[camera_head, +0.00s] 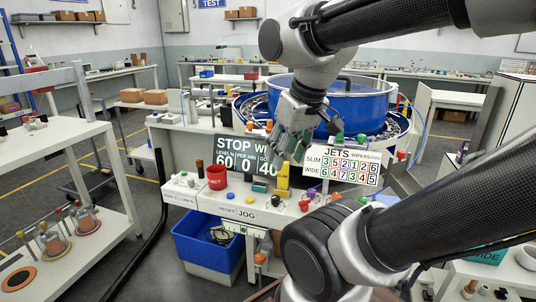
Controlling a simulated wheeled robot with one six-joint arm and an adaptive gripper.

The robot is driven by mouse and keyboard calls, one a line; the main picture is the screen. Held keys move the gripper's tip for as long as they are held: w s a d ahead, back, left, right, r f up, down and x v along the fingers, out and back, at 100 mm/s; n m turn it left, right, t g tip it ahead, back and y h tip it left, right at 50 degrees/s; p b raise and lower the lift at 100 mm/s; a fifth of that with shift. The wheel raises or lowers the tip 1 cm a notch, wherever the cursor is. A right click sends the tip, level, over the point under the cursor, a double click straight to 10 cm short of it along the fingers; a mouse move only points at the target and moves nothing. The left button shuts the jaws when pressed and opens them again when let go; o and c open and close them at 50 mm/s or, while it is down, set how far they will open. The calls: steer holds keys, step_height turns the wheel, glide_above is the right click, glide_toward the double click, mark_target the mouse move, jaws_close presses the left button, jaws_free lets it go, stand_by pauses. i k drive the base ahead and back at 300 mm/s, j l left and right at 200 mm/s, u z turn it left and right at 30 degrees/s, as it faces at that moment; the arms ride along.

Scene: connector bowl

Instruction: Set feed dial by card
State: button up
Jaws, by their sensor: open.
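The white settings card (343,165), headed JETS and WIPERS, has SLIM and WIDE rows of numbers and stands right of the gripper. A dark display (238,157) reads STOP, with 60, 0 and 40 below, and is partly covered by the gripper at its right. I cannot tell which is the feed dial.
The big blue bowl (345,100) stands behind the gripper. A red cup (216,177) and a switch box (181,190) are on the bench's left. A blue bin (205,245) is below. My arm crosses the right side and hides part of the bench.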

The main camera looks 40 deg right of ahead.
mark_target(276, 199)
steer(key=z, duration=0.7)
